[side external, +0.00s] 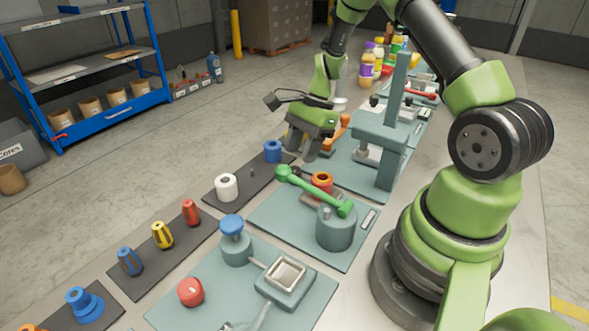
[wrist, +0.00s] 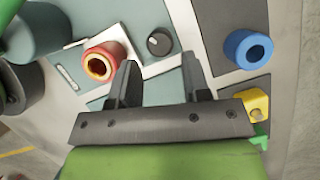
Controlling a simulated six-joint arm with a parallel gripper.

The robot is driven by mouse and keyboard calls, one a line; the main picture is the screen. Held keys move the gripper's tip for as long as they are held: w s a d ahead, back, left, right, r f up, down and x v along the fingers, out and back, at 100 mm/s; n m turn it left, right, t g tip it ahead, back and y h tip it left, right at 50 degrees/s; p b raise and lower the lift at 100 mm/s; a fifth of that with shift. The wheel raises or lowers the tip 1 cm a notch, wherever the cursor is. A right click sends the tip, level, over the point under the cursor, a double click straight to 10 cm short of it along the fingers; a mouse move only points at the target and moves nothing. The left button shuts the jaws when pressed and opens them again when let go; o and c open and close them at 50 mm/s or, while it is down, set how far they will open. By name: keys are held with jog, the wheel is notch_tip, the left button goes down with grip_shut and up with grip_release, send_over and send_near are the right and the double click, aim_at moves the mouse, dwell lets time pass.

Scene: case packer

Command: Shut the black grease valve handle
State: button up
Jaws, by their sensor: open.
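No part is clearly readable as the black grease valve handle. A round black knob (wrist: 159,43) shows in the wrist view on a grey-green plate, between a red-orange ring and a blue ring. I cannot tell whether it is that handle. My gripper (wrist: 159,62) is open and empty, and its two fingers frame the knob's lower side in the picture. In the side view my gripper (side external: 303,154) hangs fingers down above the plates, behind the green lever (side external: 314,189). Whether the fingers touch anything is unclear.
The red-orange ring (side external: 322,182) and grey cylinder (side external: 336,228) stand close to the gripper. A blue ring (side external: 272,151) and white ring (side external: 227,187) sit on a dark mat. An orange handle (side external: 335,133) and a grey-green post (side external: 397,110) rise behind.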

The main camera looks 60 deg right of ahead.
aim_at(294, 169)
jog(key=x, duration=0.5)
jog(key=shift+a+f, duration=0.1)
jog(key=shift+f, duration=0.15)
jog(key=c, duration=0.6)
jog(key=shift+n, duration=0.3)
jog(key=n+g, duration=0.2)
jog(key=n, duration=0.3)
jog(key=n+g, duration=0.1)
jog(key=n, duration=0.2)
jog(key=n+g+h, duration=0.1)
jog(key=n, duration=0.2)
jog(key=shift+n+g, duration=0.3)
